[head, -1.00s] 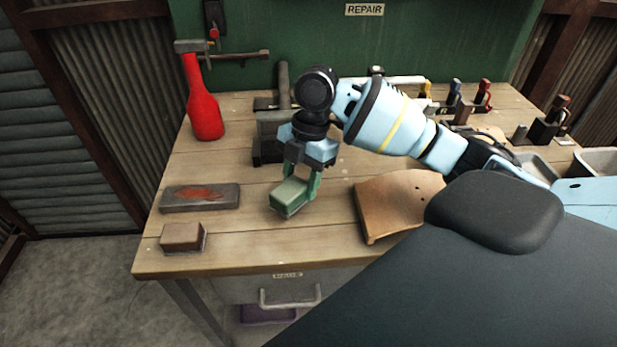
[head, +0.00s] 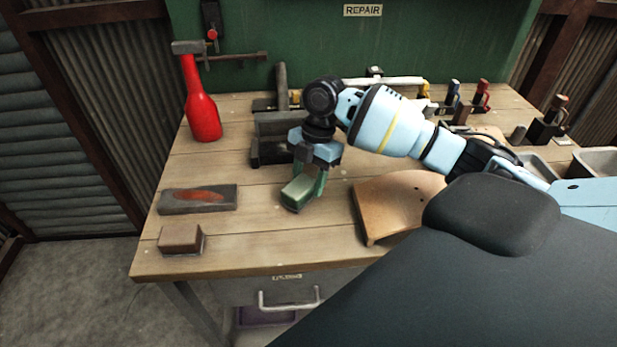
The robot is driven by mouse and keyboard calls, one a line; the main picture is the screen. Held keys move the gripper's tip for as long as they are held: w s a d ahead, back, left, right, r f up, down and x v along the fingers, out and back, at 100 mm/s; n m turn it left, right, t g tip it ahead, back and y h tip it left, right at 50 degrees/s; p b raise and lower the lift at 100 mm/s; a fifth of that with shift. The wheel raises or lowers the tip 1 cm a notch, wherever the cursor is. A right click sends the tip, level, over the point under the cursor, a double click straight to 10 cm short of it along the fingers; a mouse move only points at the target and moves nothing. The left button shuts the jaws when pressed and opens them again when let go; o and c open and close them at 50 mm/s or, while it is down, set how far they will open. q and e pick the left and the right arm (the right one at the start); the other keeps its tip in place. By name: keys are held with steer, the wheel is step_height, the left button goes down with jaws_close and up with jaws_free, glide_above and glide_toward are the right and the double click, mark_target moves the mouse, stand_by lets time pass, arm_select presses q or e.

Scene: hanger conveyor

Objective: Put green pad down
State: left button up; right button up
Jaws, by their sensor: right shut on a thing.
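The green pad (head: 298,194) is a small block with a paler top, in the middle of the wooden workbench in the head view. My right gripper (head: 309,180) points down and is shut on the green pad. The pad is at or just above the bench top; I cannot tell whether it touches. The fingers hide the pad's far end. My left gripper is not in view.
A brown block (head: 181,238) and a grey slab with a rusty patch (head: 198,198) lie at the bench's left. A curved tan board (head: 397,205) is right of the pad. Bare wood lies in front.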

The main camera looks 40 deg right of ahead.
steer(key=shift+f, duration=0.1)
steer(key=o, duration=1.3)
steer(key=v, duration=1.2)
steer(key=shift+s, duration=0.1)
